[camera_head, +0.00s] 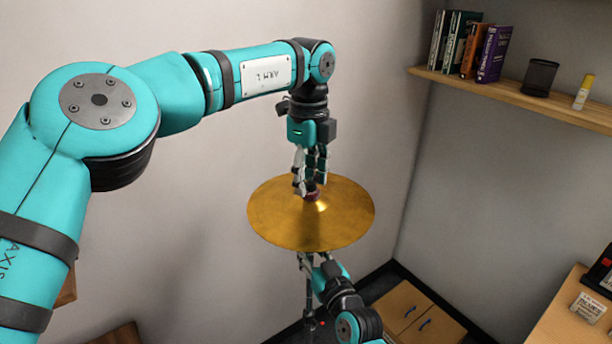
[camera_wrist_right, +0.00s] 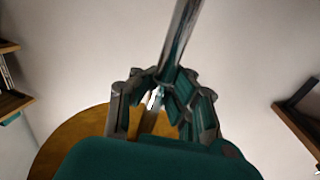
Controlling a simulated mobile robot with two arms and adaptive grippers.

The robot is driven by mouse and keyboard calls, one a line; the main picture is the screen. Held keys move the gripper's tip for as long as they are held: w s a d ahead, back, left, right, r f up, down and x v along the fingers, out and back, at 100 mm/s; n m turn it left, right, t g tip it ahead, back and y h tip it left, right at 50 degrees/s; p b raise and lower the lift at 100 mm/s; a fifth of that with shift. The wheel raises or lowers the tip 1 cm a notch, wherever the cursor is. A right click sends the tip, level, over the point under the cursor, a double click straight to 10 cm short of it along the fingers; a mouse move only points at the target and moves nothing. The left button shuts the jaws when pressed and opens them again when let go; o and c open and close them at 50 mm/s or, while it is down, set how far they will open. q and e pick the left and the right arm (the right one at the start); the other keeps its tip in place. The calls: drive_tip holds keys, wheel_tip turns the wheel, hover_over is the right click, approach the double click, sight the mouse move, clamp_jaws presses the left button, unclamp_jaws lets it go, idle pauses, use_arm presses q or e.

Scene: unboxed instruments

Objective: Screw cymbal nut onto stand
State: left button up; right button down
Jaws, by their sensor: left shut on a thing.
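The golden cymbal (camera_head: 275,222) sits level in the middle of the head view. A small dark-red nut (camera_head: 313,196) shows at its centre, mostly hidden by my left gripper. My left gripper (camera_head: 311,190) points straight down over the cymbal's centre and is shut on the nut. The metal stand rod (camera_head: 308,288) shows below the cymbal. In the right wrist view, the fingers of my right gripper (camera_wrist_right: 162,80) close around the shiny stand rod (camera_wrist_right: 180,40). The stand's top is hidden.
A wall shelf (camera_head: 510,92) at upper right holds several books, a black mesh cup (camera_head: 539,77) and a yellow-and-white bottle (camera_head: 584,92). A wooden cabinet (camera_head: 415,312) stands low behind the stand. A wooden desk (camera_head: 560,325) is at lower right. The space around the cymbal is clear.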

use_arm(q)
drive_tip(key=m, duration=0.6)
drive_tip(key=shift+w+d+m, duration=0.15)
drive_tip(key=shift+w+m, duration=0.05)
drive_tip(key=shift+m, duration=0.1)
drive_tip(key=m, duration=0.7)
drive_tip(key=shift+m, duration=0.3)
drive_tip(key=m, duration=0.7)
drive_tip(key=shift+f, duration=0.1)
drive_tip(key=m, duration=0.6)
drive_tip(key=shift+m, duration=0.4)
drive_tip(key=shift+a, duration=0.2)
use_arm(e)
drive_tip(key=shift+d+r, duration=0.1)
drive_tip(key=shift+d, duration=0.25)
use_arm(q)
drive_tip(key=o, duration=1.4)
drive_tip(key=shift+a, duration=0.15)
drive_tip(key=shift+c, duration=0.2)
use_arm(e)
drive_tip(key=shift+a, duration=0.2)
use_arm(q)
drive_tip(key=shift+d, duration=0.2)
